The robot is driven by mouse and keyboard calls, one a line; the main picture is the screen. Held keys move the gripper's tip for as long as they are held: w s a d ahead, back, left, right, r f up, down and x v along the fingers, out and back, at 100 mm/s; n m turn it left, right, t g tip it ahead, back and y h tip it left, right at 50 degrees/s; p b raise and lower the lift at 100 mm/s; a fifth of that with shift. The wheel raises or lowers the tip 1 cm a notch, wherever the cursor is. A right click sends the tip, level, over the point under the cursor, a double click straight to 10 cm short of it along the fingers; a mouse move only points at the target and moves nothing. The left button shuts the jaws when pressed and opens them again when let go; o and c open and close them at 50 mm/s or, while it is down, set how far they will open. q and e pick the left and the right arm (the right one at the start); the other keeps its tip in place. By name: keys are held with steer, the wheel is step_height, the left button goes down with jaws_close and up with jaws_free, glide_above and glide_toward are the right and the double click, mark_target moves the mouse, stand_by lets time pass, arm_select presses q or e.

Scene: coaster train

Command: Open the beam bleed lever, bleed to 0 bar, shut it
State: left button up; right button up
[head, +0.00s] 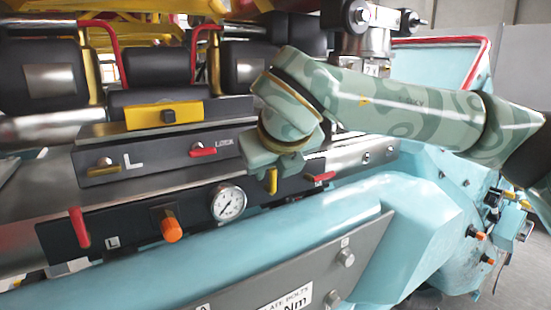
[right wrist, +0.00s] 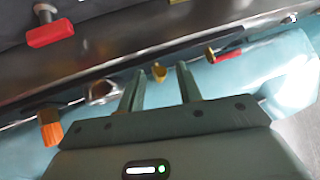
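A short yellow lever (head: 272,181) hangs from the dark panel on the teal beam, right of the round white pressure gauge (head: 228,203). The gauge's dark needle shows, but its numbers are too small to read. My right gripper (head: 270,164) is just above the lever in the head view. In the right wrist view the gripper (right wrist: 160,70) is open, and the yellow lever (right wrist: 159,74) shows in the gap between its fingers, touching neither visibly. The gauge (right wrist: 103,92) shows edge-on there. My left gripper is not in view.
The panel also carries a red lever (head: 79,227) at the left, an orange knob (head: 171,229) and a red handle (head: 320,177) right of the yellow lever. Above are another red handle (head: 203,152) and a yellow handle (head: 104,164). Black seats stand behind.

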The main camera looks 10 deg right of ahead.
steer(key=b+v, duration=0.1)
steer(key=v, duration=1.5)
steer(key=shift+b, duration=0.3)
steer(key=shift+a, duration=0.1)
